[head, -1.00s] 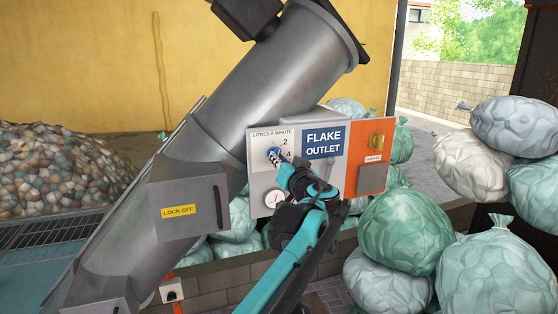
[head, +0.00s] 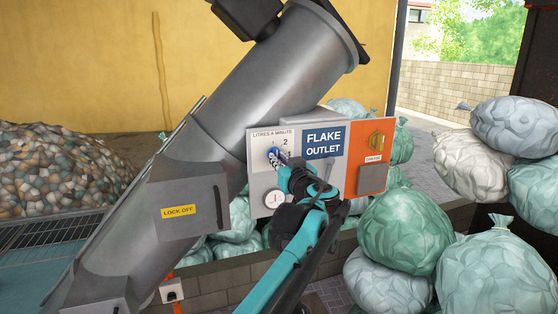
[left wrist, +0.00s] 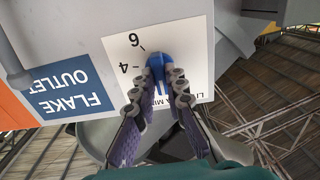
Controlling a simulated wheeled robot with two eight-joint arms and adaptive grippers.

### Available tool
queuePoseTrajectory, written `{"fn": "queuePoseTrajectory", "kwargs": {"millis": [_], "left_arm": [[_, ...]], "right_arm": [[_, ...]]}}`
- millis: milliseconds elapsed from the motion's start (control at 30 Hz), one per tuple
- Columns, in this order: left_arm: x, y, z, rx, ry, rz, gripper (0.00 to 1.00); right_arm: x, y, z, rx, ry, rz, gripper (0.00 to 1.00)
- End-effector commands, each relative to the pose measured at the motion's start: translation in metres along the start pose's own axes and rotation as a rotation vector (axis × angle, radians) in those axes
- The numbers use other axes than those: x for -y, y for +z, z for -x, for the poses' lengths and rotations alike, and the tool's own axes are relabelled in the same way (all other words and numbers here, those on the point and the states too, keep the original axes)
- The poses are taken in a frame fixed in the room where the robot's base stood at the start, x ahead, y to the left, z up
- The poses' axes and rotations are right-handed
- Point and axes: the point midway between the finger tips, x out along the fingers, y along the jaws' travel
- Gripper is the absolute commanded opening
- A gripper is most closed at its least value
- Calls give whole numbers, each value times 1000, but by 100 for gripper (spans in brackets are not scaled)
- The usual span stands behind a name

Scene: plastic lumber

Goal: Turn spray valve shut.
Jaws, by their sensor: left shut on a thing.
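The blue spray valve knob (head: 272,153) sits on the white dial panel marked "LITRES A MINUTE" (head: 263,137), left of the "FLAKE OUTLET" sign (head: 324,142). My left gripper (head: 279,160) reaches it from the lower right and is shut on it. In the left wrist view the fingers (left wrist: 160,86) lie on either side of the blue knob (left wrist: 156,60). The numbers 4 and 6 show beside it there; the fingers hide part of the dial and knob. My right gripper is not in view.
A round gauge (head: 274,199) sits below the knob. A large grey chute (head: 250,85) slopes behind the panel at left. Filled bags (head: 407,232) are piled at right and below.

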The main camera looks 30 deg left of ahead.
Motion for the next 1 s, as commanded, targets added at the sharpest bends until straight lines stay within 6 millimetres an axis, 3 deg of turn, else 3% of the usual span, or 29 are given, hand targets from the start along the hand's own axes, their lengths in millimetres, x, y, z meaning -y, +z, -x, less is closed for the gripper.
{"fn": "queuePoseTrajectory", "kwargs": {"millis": [100,133,200,567,667,1000], "left_arm": [[0,2,0,3,0,3,0],[0,2,0,3,0,3,17],[0,2,0,3,0,3,33],[0,0,4,1,1,0,33],[-1,0,16,1,3,0,33],[-1,1,88,2,5,1,33]], "right_arm": [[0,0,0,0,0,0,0],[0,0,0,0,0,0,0],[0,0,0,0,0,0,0],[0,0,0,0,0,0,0],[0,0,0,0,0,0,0],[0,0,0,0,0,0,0]]}}
